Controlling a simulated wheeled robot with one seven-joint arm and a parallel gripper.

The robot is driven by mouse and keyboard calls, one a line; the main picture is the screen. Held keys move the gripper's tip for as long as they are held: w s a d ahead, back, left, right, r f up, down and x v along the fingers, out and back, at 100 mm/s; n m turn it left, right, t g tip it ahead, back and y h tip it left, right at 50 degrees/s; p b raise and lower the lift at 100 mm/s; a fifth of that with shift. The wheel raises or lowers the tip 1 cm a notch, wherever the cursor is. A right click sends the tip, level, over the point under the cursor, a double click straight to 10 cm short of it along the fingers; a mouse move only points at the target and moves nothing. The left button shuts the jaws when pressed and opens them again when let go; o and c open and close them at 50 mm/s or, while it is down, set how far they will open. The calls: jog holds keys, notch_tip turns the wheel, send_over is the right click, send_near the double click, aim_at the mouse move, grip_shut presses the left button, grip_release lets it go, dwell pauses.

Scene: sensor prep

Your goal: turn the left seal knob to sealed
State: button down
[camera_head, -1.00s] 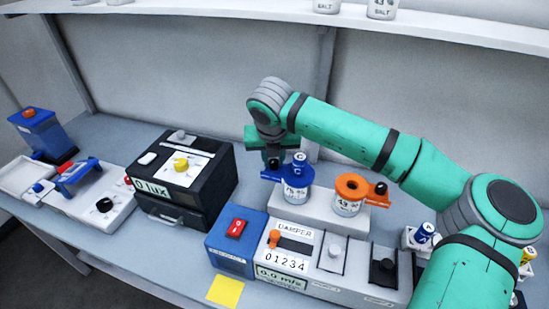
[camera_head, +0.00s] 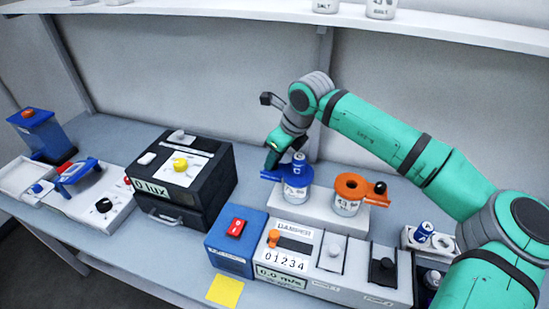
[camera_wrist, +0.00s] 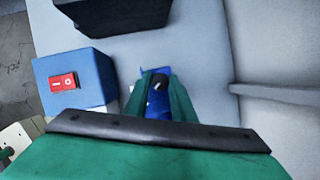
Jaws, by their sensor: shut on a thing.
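The left jar (camera_head: 297,196) stands on a white stand (camera_head: 325,220) and wears a blue seal collar (camera_head: 298,176) whose side arm points left. My gripper (camera_head: 271,162) is at the end of this arm, shut on the left seal knob. In the wrist view, my gripper's green fingers (camera_wrist: 163,90) close around the dark knob (camera_wrist: 159,82), with blue parts below and between them. In the head view the fingers hide the knob, so its setting cannot be read. The right jar (camera_head: 346,208) has an orange collar (camera_head: 353,186) with a dark knob on its right.
A black lux box (camera_head: 180,175) stands to the left. In front are a blue box with a red switch (camera_head: 236,228) and a white damper panel (camera_head: 290,250) with levers. A small rack with vials (camera_head: 425,238) is at the right. A shelf (camera_head: 250,12) runs above.

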jog(key=shift+n, duration=0.7)
jog(key=shift+d+g, duration=0.1)
jog(key=shift+g, duration=0.2)
jog(key=c, duration=1.5)
grip_release()
jog(key=shift+w, duration=0.15)
jog(key=shift+d+r, duration=0.15)
jog(key=shift+r, duration=0.05)
jog(key=v, duration=1)
jog(key=shift+r, duration=0.1)
